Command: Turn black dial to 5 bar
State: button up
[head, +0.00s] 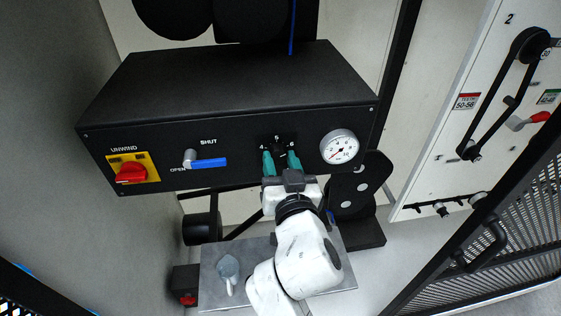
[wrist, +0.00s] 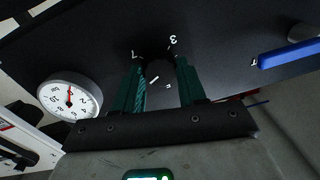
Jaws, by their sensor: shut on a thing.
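On the same box (head: 240,85) are a blue lever (head: 209,163) between OPEN and SHUT and a red UNWIND knob (head: 131,172) on a yellow plate. A grey plate (head: 215,290) with a small pale jug-like object (head: 229,268) lies below. A mesh panel (head: 500,240) stands right.

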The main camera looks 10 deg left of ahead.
jog(key=n+p, duration=0.1)
jog(key=n, duration=0.2)
jog(key=shift+r, duration=0.1)
jog(key=n+p, duration=0.1)
jog(key=n, duration=0.3)
jog(key=n+p, duration=0.1)
jog(key=n, duration=0.4)
jog(key=shift+h+p, duration=0.4)
jog(key=shift+n, duration=0.3)
jog(key=o, duration=1.1)
jog(key=shift+c, duration=0.2)
jog(key=b+v, duration=0.1)
jog(key=v, duration=0.9)
jog(key=shift+s+b, duration=0.35)
jog(key=shift+s, duration=0.05)
jog(key=shift+d+r, duration=0.15)
